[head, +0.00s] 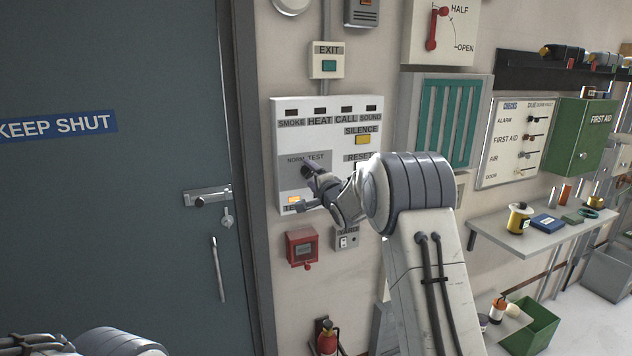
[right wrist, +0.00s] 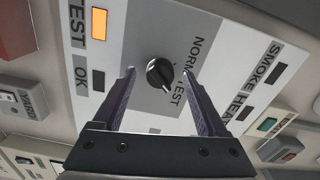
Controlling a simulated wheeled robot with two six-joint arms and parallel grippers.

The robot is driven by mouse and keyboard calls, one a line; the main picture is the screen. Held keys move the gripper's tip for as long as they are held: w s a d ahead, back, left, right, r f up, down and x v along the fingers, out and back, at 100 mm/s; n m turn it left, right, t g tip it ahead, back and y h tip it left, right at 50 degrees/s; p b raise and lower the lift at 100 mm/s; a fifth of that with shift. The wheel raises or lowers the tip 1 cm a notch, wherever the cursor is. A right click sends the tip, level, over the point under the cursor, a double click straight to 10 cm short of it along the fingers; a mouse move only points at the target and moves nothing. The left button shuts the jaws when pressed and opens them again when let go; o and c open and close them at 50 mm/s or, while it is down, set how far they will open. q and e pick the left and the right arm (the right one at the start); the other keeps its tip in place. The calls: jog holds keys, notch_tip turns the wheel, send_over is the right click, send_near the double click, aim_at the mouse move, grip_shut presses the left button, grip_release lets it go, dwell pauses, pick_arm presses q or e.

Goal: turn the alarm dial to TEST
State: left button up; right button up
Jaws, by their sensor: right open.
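The alarm panel (head: 290,140) is a white wall box with SMOKE, HEAT, CALL and SOUND windows. Its black alarm dial (right wrist: 160,73) sits beside the printed words NORM and TEST (right wrist: 180,90). The dial's pale mark points down and right in the right wrist view, toward the TEST end. My right gripper (head: 302,187) is at the panel; it also shows in the right wrist view (right wrist: 159,76). It is open, with one finger on each side of the dial and visible gaps. In the head view the gripper largely hides the dial. My left gripper is out of view.
An orange TEST lamp (right wrist: 99,22) is lit; the OK window (right wrist: 98,80) is dark. A yellow SILENCE button (head: 362,140) is above right. A red call box (head: 302,248) and a small switch box (head: 346,240) are below. A grey door (head: 110,200) stands left.

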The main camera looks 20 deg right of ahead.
jog(key=s+b, duration=0.4)
jog(key=s, duration=0.6)
jog(key=shift+d+b, duration=0.15)
jog(key=shift+b, duration=0.15)
jog(key=s+a+f+n+g+y+b, duration=0.1)
jog(key=s+a+f+n+g, duration=0.35)
jog(key=s+a+f, duration=0.4)
jog(key=s+a+f+n+g+b, duration=0.1)
jog(key=s+a+f+n+g, duration=0.4)
jog(key=a, duration=0.6)
jog(key=s+a+f+n+g, duration=0.1)
jog(key=s+f+n+g, duration=0.1)
jog(key=s, duration=0.8)
jog(key=s+a+f+n+g+b, duration=0.1)
jog(key=s+f+n+g, duration=0.2)
jog(key=s, duration=0.7)
jog(key=s+a+f+n+g+b, duration=0.1)
jog(key=s+a+f+n+g, duration=0.1)
jog(key=s+f+n, duration=0.3)
jog(key=s+n+g, duration=0.1)
jog(key=s+n, duration=0.2)
jog(key=s, duration=0.3)
jog(key=shift+f+n+h, duration=0.25)
jog(key=shift+n+h, duration=0.05)
jog(key=shift+n, duration=0.05)
